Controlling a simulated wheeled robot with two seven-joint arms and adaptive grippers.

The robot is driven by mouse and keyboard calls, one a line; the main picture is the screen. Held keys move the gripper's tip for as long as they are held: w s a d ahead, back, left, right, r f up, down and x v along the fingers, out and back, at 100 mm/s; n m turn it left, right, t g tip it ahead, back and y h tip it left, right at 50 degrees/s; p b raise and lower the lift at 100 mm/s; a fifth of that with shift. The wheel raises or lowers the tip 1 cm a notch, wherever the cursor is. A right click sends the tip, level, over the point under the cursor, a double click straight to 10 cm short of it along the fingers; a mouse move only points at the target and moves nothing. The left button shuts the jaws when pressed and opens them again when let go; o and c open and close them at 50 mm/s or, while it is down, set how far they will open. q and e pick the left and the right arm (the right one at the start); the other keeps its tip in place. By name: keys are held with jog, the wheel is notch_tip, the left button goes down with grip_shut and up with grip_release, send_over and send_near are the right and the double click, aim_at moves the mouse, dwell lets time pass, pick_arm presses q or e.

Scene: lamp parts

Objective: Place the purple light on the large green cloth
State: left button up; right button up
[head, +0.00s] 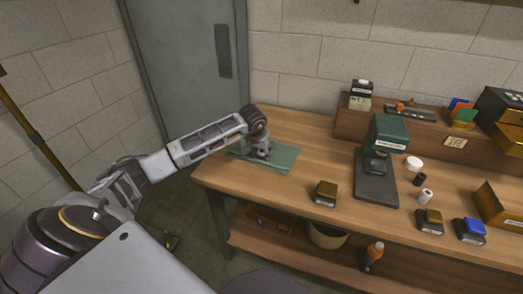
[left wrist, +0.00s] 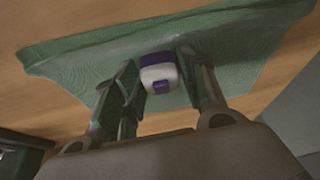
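The purple light (left wrist: 160,72), a small white and purple block, sits between the fingertips of my left gripper (left wrist: 160,84) in the left wrist view. Both fingers appear to press against its sides. The large green cloth (left wrist: 90,55) lies flat on the table behind it; I cannot tell whether the light touches the cloth. In the head view my left gripper (head: 261,153) points down over the cloth (head: 284,160) near the table's left end. The light is hidden or too small to make out there. My right gripper is not in view.
The wooden table (head: 290,192) has a dark device with a green top (head: 388,136) at its middle. Several small boxes and caps are farther right. A raised shelf (head: 350,124) runs along the wall.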

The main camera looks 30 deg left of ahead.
pick_arm(q)
jog(key=shift+o, duration=0.8)
jog(key=shift+w+a+r, duration=0.1)
jog(key=shift+r, duration=0.1)
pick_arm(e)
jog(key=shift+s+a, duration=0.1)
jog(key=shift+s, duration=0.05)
pick_arm(q)
jog(key=shift+r, duration=0.2)
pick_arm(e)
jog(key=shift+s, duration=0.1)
pick_arm(q)
jog(key=shift+r, duration=0.15)
jog(key=shift+r+p, duration=0.25)
jog(key=shift+p, duration=0.15)
jog(key=v, duration=1.1)
jog(key=shift+s+r, duration=0.25)
jog(key=shift+r, duration=0.05)
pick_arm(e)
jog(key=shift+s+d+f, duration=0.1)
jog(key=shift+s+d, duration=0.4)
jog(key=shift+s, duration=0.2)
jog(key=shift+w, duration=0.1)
